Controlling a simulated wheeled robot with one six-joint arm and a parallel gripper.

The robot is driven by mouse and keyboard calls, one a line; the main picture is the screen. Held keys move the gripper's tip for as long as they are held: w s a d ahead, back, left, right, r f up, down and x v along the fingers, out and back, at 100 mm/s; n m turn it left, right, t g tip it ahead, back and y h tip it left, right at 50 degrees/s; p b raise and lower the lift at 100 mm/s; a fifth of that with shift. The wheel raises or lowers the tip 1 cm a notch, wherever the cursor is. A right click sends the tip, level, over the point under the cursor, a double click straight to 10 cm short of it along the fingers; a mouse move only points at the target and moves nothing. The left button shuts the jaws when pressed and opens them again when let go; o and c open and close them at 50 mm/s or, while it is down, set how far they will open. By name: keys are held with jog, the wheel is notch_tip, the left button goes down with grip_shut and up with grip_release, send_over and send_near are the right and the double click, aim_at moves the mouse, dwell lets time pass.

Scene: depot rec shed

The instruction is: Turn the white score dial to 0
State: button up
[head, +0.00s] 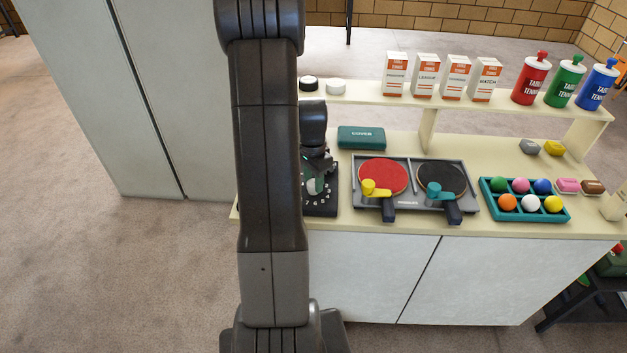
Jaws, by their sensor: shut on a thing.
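A dark score board (322,207) lies on the counter, partly hidden behind my arm. My gripper (317,172) points down over the board and is shut on the dial, as far as can be seen. The dial's pointer and the numbers cannot be read here, so its setting cannot be told.
A green case (361,138) stands just right of my gripper. A grey tray (410,206) holds red and black paddles. A teal tray (520,213) holds several balls. The raised shelf (375,101) behind carries boxes, bottles and two round caps.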

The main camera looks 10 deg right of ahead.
aim_at(312, 183)
jog(key=n+b, duration=0.1)
jog(key=n, duration=0.3)
jog(key=shift+n, duration=0.3)
jog(key=n+b, duration=0.1)
jog(key=n, duration=0.2)
jog(key=shift+n, duration=0.3)
jog(key=n+b, duration=0.1)
jog(key=n, duration=0.6)
jog(key=shift+t, duration=0.3)
jog(key=o, duration=1)
notch_tip(312, 183, up, 14)
jog(key=shift+a, duration=0.25)
jog(key=shift+f, duration=0.1)
